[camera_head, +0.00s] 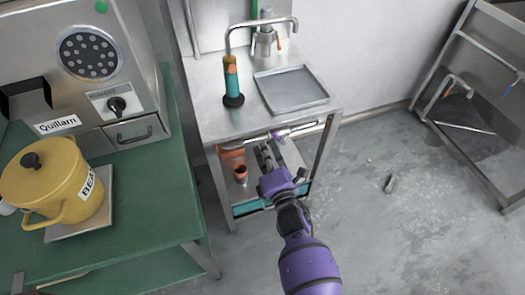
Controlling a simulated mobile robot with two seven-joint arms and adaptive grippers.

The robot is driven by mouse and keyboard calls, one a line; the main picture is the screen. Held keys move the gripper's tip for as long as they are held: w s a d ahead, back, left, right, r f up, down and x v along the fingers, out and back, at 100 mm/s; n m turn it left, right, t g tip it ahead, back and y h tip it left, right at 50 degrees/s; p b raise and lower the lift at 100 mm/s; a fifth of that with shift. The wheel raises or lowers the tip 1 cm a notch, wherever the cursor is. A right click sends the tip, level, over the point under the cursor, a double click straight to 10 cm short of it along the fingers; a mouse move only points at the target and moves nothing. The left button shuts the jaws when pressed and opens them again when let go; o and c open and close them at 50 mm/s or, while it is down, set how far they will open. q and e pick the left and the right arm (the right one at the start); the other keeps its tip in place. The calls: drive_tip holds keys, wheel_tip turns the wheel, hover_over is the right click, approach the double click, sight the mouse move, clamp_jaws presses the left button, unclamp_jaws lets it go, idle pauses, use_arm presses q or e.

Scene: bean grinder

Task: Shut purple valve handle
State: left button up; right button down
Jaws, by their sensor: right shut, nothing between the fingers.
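The purple valve handle (277,136) is small and sits on a metal pipe (306,129) under the front edge of the steel table. My right gripper (265,147) is shut and empty, just below and left of the handle. Its fingertips are close to the handle, but I cannot tell whether they touch it. The angle of the handle is too small to read clearly. My left gripper is not in view.
The steel table (212,113) carries a grey tray (290,89) and a curved spout with a teal and orange grip (231,80). Below it are orange cups (240,173). A green table (150,205) holds a yellow pot (50,180) and a machine. Floor at right is mostly clear.

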sight(273, 135)
use_arm(q)
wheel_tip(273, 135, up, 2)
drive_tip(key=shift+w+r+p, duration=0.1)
drive_tip(key=shift+p, duration=1)
use_arm(e)
drive_tip(key=d+r+m, duration=0.1)
drive_tip(key=m, duration=0.1)
drive_tip(key=w+d+r+m, duration=0.1)
drive_tip(key=shift+d+r+m, duration=0.25)
drive_tip(key=shift+r+m, duration=0.15)
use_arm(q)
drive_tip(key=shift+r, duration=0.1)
use_arm(e)
drive_tip(key=shift+d, duration=0.15)
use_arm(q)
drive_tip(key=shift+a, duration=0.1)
